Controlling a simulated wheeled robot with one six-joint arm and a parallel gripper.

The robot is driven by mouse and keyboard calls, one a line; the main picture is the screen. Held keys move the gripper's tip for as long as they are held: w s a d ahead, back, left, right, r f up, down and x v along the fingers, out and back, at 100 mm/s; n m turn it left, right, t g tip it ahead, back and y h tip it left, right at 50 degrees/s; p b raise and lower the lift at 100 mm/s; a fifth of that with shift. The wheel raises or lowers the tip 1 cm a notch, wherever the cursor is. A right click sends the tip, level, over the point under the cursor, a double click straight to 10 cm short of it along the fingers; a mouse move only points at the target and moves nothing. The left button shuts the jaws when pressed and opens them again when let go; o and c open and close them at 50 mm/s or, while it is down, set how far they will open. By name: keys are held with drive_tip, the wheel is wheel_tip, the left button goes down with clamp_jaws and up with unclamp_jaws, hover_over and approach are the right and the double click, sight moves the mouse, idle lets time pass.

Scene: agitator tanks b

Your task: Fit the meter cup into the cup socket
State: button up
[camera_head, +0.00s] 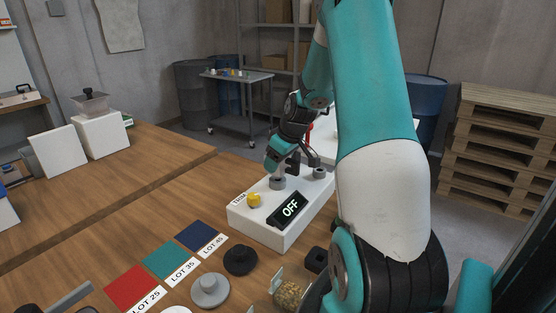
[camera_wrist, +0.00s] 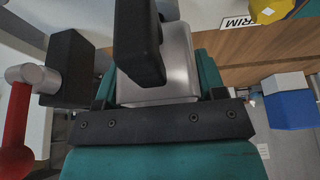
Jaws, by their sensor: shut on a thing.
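The white meter box (camera_head: 262,229) stands on the wooden bench, with a dark display (camera_head: 289,208) reading OFF. My gripper (camera_head: 285,172) reaches down over its top, jaws shut on what I take to be the meter cup. A grey round piece (camera_head: 277,183) shows right under the jaws; I cannot tell how much of it is cup and how much is fitting. A second grey round fitting (camera_head: 319,173) with a dark top is to its right. I cannot tell which is the cup socket. In the wrist view a black finger (camera_wrist: 138,40) hides most of the held thing.
A yellow knob (camera_head: 254,200) is on the box top, left of the gripper. A red-handled part (camera_wrist: 17,125) is close at the left in the wrist view. A black knobbed weight (camera_head: 240,260), a grey one (camera_head: 210,290) and coloured lot mats (camera_head: 132,287) lie in front.

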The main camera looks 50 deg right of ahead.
drive_tip(key=shift+f+b, duration=0.8)
drive_tip(key=shift+f, duration=0.4)
drive_tip(key=o, duration=1.1)
drive_tip(key=b+v, duration=0.1)
drive_tip(key=v, duration=1.6)
drive_tip(key=shift+r, duration=0.35)
